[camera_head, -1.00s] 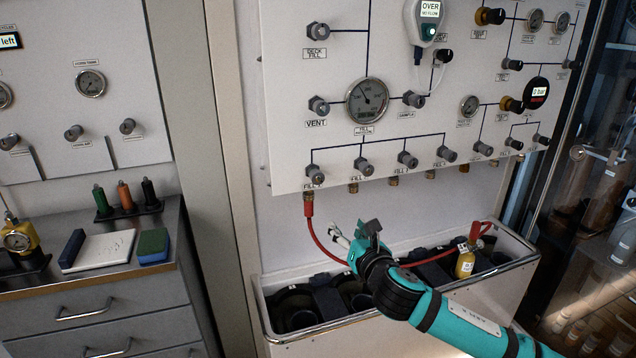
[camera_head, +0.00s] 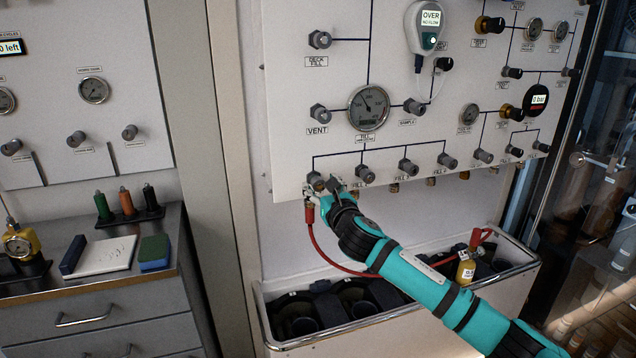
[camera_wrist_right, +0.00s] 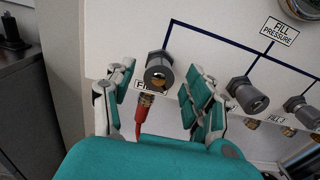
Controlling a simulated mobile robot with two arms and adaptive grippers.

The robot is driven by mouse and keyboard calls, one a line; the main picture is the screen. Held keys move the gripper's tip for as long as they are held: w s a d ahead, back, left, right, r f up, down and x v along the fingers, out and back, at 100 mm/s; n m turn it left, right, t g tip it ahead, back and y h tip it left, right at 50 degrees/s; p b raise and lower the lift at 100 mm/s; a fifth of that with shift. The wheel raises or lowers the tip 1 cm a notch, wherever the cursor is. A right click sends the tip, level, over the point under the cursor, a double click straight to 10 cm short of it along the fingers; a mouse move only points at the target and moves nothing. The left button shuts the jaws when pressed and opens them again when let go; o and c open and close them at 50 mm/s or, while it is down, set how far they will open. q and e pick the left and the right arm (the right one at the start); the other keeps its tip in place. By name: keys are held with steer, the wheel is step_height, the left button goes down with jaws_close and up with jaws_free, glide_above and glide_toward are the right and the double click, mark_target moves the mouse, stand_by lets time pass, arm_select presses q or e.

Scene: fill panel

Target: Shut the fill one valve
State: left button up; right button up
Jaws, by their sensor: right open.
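The fill one valve (camera_head: 315,179) is the grey knob at the lower left end of the fill row on the white panel. In the right wrist view the knob (camera_wrist_right: 158,72) shows between the spread fingers, with its partly covered label just below. My right gripper (camera_head: 322,188) is open and reaches up to the knob from below right. In the right wrist view its fingers (camera_wrist_right: 155,98) stand one on each side of the knob, with gaps to it. The red hose (camera_head: 312,232) hangs from the fitting under this valve. My left gripper is not in view.
Other grey fill knobs (camera_head: 362,173) continue to the right along the row. The hose runs to a yellow cylinder (camera_head: 466,268) in the rack (camera_head: 380,318) below the panel. A drawer cabinet (camera_head: 100,325) stands at the left.

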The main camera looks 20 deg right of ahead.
steer(key=shift+w, duration=1.35)
jaws_close()
